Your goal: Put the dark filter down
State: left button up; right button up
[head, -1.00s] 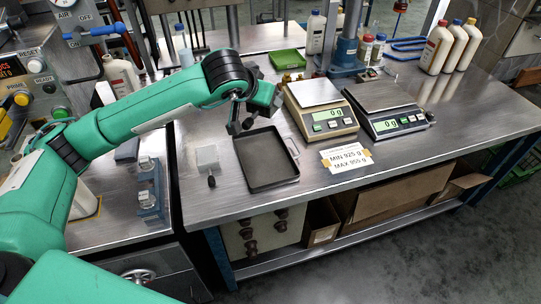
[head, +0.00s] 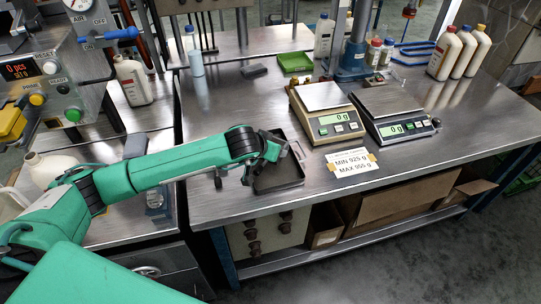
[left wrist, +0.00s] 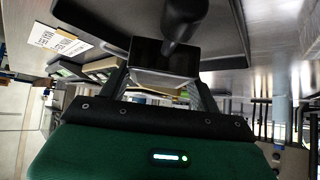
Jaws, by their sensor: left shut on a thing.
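My left gripper (head: 252,163) is in front of the left part of the dark shallow tray (head: 282,187) in the head view. It is shut on the dark filter (head: 247,178), a dark block with a black rounded stem. In the left wrist view the filter (left wrist: 165,58) sits between the two fingers, with the tray (left wrist: 105,22) close behind it. I cannot tell whether the filter touches the tray. My right gripper is not in view.
A small dark knob (head: 218,183) shows just below my forearm. Two scales (head: 325,112) (head: 392,115) and a paper note (head: 352,162) stand right of the tray.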

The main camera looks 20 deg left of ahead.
pick_arm(q)
notch_tip(320, 180, down, 4)
jog(key=shift+r, duration=0.2)
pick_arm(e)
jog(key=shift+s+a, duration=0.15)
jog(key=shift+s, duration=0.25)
pick_arm(q)
jog(key=shift+f, duration=0.2)
jog(key=o, duration=1.1)
jog(key=shift+o, duration=0.2)
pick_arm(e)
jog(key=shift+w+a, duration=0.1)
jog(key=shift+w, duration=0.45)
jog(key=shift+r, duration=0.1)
